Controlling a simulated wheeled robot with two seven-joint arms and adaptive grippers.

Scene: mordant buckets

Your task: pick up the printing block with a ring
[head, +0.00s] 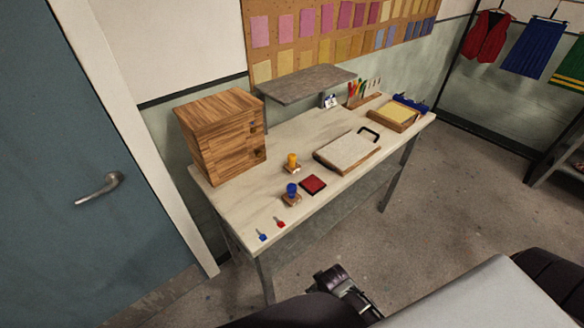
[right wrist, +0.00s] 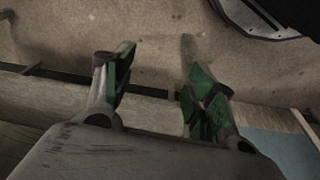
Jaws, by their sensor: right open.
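Two small wooden-based printing blocks stand upright on the table (head: 236,203). One has an orange handle (head: 292,159), and the other, nearer the front edge, has a blue handle (head: 291,188). Their undersides are hidden, so I cannot tell which bears a ring. My right gripper (right wrist: 160,80) is open and empty in the right wrist view, its green-padded fingers apart, with floor and a table edge beyond. No block shows between them. In the head view a dark part of my arm shows at the bottom, apart from the blocks. My left gripper cannot be made out.
A red pad (head: 313,184) lies beside the blue-handled block. A pale board (head: 346,151) with a black handle, a wooden drawer box (head: 221,137), a raised grey shelf (head: 307,84) and a yellow-topped tray (head: 397,114) occupy the table. Small blue (head: 262,237) and red (head: 280,223) items lie at the front left.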

